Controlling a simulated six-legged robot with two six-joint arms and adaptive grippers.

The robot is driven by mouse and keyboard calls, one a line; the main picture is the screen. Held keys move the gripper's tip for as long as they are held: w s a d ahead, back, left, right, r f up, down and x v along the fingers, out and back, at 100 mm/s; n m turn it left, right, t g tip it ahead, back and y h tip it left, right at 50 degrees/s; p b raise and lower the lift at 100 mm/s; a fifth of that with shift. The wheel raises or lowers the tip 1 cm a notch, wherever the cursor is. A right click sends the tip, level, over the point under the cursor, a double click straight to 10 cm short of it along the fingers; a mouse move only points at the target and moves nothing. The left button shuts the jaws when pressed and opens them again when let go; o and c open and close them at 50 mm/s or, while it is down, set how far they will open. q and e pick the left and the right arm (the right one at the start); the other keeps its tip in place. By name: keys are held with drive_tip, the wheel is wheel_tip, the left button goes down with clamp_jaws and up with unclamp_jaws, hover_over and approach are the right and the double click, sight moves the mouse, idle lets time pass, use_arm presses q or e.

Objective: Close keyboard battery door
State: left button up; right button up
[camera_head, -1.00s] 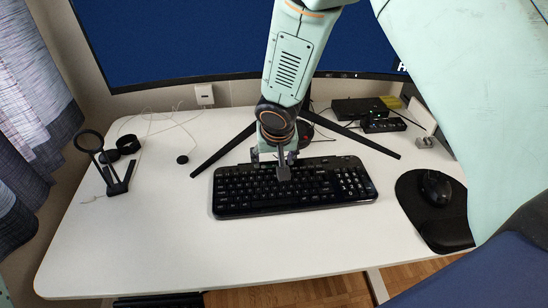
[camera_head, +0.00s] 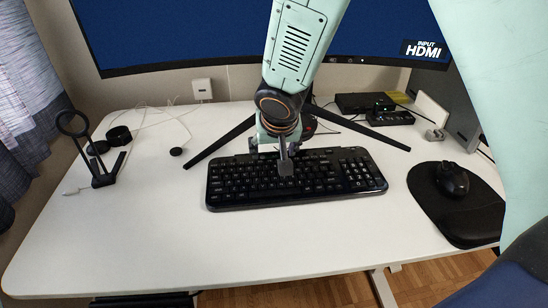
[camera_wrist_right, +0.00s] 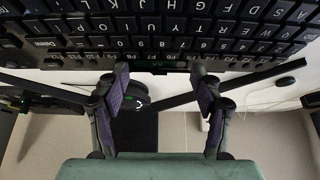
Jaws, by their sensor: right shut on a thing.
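The black keyboard (camera_head: 335,178) lies keys-up on the white desk, below the monitor. My right gripper (camera_head: 284,158) reaches down from above to the middle of its back edge. In the right wrist view the two fingers of the right gripper (camera_wrist_right: 162,84) stand apart at the back edge of the keyboard (camera_wrist_right: 235,28), shut on it. The fingertips are partly hidden by the keyboard edge. No battery door shows in either view; the underside of the keyboard is hidden. My left gripper is out of view.
A monitor (camera_head: 160,35) on splayed black legs stands behind the keyboard. A mouse (camera_head: 453,178) sits on a black mouse pad (camera_head: 470,222) at right. A black stand (camera_head: 103,172) and white cables are at left. The desk's front (camera_head: 200,245) is clear.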

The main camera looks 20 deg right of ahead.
drive_tip(key=shift+s, duration=0.1)
idle(0.4)
drive_tip(key=o, duration=1.2)
drive_tip(key=shift+c, duration=0.2)
drive_tip(key=shift+s+r, duration=0.1)
drive_tip(key=shift+v, duration=3.7)
